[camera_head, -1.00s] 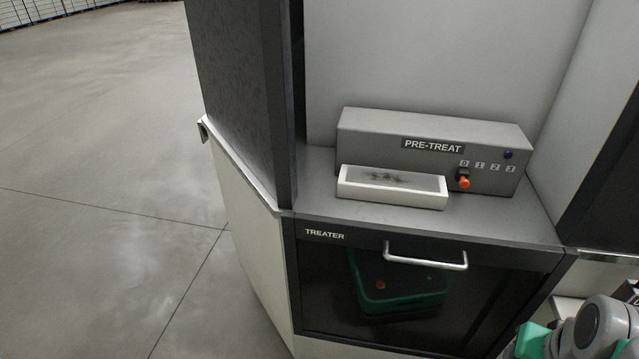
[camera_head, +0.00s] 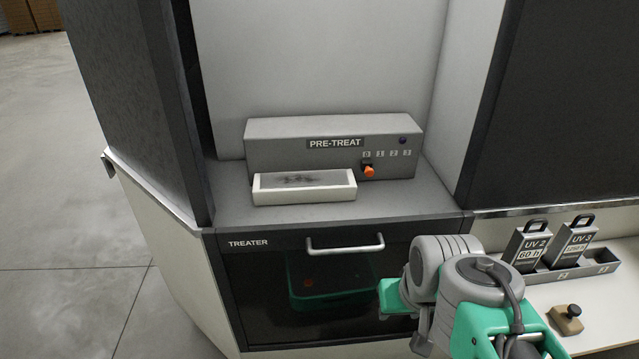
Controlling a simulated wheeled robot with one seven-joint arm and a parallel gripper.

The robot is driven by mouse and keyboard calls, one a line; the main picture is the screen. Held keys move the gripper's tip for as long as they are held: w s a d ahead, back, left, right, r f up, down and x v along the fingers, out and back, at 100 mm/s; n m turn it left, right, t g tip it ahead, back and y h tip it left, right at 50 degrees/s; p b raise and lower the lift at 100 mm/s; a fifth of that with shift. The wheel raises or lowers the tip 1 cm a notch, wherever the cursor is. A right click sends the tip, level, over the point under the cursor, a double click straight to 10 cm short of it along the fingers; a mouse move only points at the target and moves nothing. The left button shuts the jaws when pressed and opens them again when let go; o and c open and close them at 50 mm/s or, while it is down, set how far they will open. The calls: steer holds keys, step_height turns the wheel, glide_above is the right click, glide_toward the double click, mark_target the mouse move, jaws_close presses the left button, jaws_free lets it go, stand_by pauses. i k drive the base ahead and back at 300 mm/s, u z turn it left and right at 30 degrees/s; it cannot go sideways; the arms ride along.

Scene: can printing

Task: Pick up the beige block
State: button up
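A small beige block (camera_head: 567,318) with a dark round knob on top sits on the white counter at the lower right. My arm's grey and green links show at the lower middle, to the left of the block and apart from it in the picture. My gripper itself cannot be made out in the frame. Nothing visible touches the block.
A white tray (camera_head: 303,195) with a dark smudged pad stands before the grey PRE-TREAT box (camera_head: 270,150) with its orange knob (camera_head: 369,171). Below is the shut TREATER door (camera_head: 250,290).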

mark_target(565, 317)
steer(key=u, duration=2.35)
steer(key=k, duration=1.15)
steer(key=z, duration=1.2)
steer(key=i, duration=0.5)
steer(key=z, duration=0.1)
